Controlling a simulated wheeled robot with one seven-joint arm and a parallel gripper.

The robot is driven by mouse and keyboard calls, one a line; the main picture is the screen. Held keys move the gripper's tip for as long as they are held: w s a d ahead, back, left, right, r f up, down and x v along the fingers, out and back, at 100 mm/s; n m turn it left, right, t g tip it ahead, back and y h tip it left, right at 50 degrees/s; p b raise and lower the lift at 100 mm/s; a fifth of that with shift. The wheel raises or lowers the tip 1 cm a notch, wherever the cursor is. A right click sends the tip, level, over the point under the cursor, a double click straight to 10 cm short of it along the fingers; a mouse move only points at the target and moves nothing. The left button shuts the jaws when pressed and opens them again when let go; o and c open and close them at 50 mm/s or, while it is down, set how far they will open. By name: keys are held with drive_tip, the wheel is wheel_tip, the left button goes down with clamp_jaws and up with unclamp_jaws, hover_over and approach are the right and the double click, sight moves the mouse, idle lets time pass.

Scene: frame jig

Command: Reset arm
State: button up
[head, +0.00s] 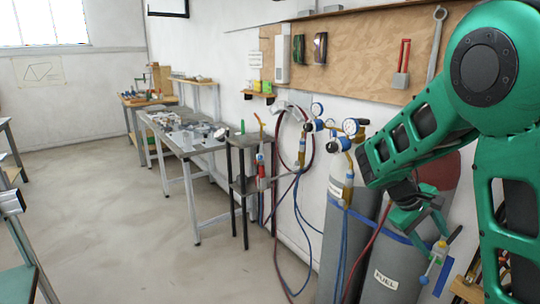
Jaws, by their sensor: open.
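My green arm fills the right side of the head view, folded so that its forearm slopes down and to the left. My gripper (418,218) hangs below the wrist, in front of the gas cylinders in this view. Its jaws are open. I see nothing held between them.
A grey cylinder labelled FUEL (388,262) stands close by, with gauges (345,140) and hoses (298,215) at the wall. A metal side table (243,185) and a workbench (185,148) line the wall. The floor (110,215) at left centre is clear.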

drive_tip(key=s+a+r+m+y, duration=0.1)
drive_tip(key=s+m+y, duration=0.6)
drive_tip(key=s, duration=2.1)
drive_tip(key=a+m, duration=0.1)
drive_tip(key=m, duration=0.1)
drive_tip(key=shift+r+m+y, duration=0.3)
drive_tip(key=shift+m+y, duration=0.1)
